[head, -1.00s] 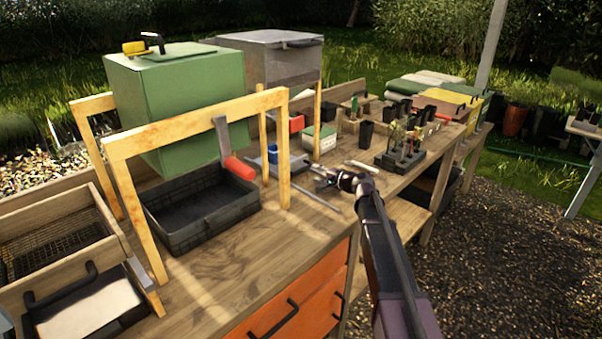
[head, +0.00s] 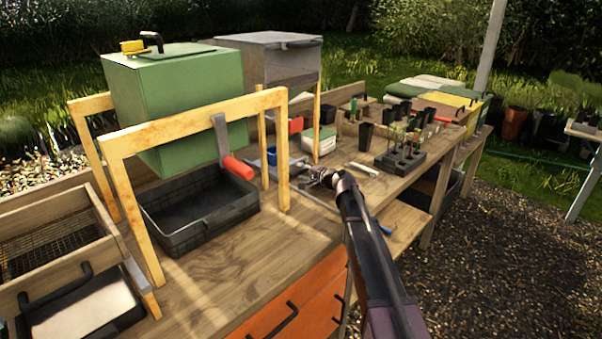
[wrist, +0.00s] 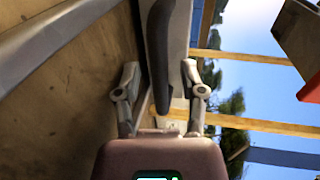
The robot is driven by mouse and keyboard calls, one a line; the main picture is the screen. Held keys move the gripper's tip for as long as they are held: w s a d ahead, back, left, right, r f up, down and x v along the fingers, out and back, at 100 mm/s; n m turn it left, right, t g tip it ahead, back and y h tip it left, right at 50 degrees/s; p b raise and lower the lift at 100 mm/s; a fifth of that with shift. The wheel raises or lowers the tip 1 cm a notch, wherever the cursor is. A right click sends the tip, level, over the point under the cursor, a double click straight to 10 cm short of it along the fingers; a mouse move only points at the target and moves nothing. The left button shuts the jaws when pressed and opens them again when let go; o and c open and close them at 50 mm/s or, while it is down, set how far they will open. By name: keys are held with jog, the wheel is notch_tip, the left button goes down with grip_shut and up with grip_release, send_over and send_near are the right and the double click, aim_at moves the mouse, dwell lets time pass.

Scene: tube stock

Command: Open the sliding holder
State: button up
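My gripper (wrist: 160,90) is open. In the wrist view its two grey fingers stand apart on either side of a black bar handle (wrist: 158,45). The handle is fixed along a pale grey panel (wrist: 180,30), which I take to be the sliding holder's front. I cannot tell whether either finger touches the handle. In the head view my gripper (head: 312,175) is low over the bench, beside a grey metal piece with rails (head: 283,163) that it partly hides. The handle itself is not clear there.
Yellow wooden frames (head: 190,125) stand left of my gripper, around a black tray (head: 200,215). A white-and-green box (head: 318,143) is just behind. A white tube (head: 364,168) and a black rack of plants (head: 400,160) lie to the right. Orange drawers (head: 300,305) are below.

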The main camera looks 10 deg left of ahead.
grip_shut()
jog(key=shift+s, duration=0.1)
